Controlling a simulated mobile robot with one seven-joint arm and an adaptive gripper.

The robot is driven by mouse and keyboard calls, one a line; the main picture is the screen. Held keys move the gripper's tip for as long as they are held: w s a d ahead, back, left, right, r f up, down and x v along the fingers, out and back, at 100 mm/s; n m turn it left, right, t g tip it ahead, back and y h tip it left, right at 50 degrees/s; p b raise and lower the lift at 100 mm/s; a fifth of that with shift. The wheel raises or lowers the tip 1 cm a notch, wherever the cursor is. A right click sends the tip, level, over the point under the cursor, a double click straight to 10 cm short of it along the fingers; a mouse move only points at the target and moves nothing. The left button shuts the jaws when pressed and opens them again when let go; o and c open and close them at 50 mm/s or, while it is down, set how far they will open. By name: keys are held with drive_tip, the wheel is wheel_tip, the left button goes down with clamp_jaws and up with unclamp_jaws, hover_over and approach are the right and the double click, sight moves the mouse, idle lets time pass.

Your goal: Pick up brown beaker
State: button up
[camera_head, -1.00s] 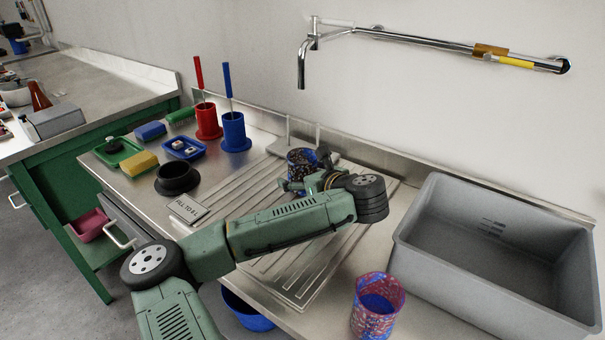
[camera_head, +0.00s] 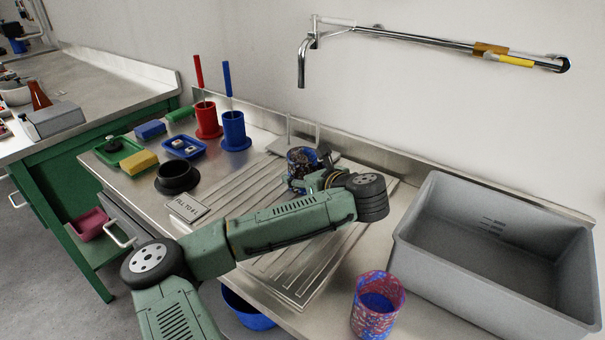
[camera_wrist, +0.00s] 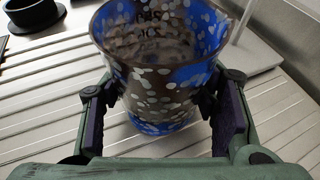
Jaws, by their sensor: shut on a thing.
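The beaker (camera_head: 301,160), speckled in brown, blue and white, is upright at the back of the ridged drainboard, partly hidden by my arm. It fills the middle of the wrist view (camera_wrist: 160,75), with dark lettering on its inner wall. My gripper (camera_wrist: 163,112) has one finger on each side of the beaker and is shut on it; the gripper also shows in the head view (camera_head: 308,179). I cannot tell whether the beaker's base touches the drainboard.
A red and blue speckled beaker (camera_head: 378,309) stands at the front, beside the grey tub (camera_head: 425,262). Red (camera_head: 208,122) and blue (camera_head: 234,132) holders with rods, a black pot (camera_head: 177,180) and a sign (camera_head: 187,208) stand left. A tap (camera_head: 303,62) overhangs behind.

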sight(295, 150)
drive_tip(key=shift+r, duration=0.15)
drive_tip(key=shift+c, duration=0.3)
drive_tip(key=shift+s+a+r+b, duration=0.1)
drive_tip(key=shift+r+b, duration=0.3)
wheel_tip(295, 150, up, 6)
drive_tip(key=shift+f+b, duration=0.15)
drive_tip(key=shift+b, duration=0.45)
drive_tip(key=s+a+r, duration=0.2)
drive_tip(key=s+a, duration=0.3)
drive_tip(key=s, duration=0.3)
drive_tip(key=s+a+r+b, duration=0.1)
drive_tip(key=s+a+r, duration=0.1)
drive_tip(key=s+a, duration=0.4)
drive_tip(key=shift+s+a+r, duration=0.15)
drive_tip(key=shift+s+a, duration=0.1)
drive_tip(key=shift+s, duration=0.7)
drive_tip(key=shift+b, duration=0.35)
